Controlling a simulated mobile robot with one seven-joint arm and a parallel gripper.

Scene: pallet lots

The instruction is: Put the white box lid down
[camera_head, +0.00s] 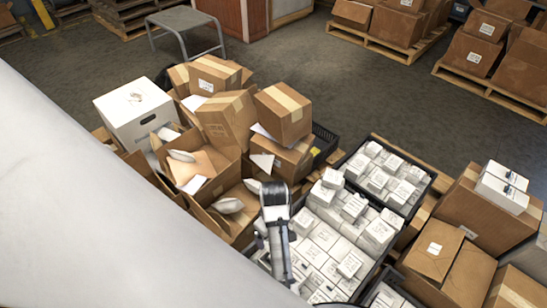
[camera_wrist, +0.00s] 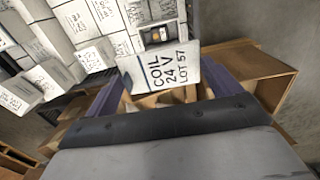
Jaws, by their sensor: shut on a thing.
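My gripper (camera_wrist: 162,80) is shut on the white box lid (camera_wrist: 160,68), a flat white piece printed "COIL 24 V LOT 57". It is held between the two fingers in the wrist view, above brown cardboard. A small white box (camera_wrist: 157,34) just beyond it stands open, with something dark and yellowish inside. More small white boxes with printed tops lie to the upper left in the wrist view. In the head view my arm reaches over the crates, and I cannot make out the lid there.
Black crates of white boxes (camera_head: 325,237) (camera_head: 378,178) stand at the middle and right. Open and closed cartons (camera_head: 225,122) are heaped left of them, with a large white box (camera_head: 133,108). Cartons (camera_head: 490,210) stand at right.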

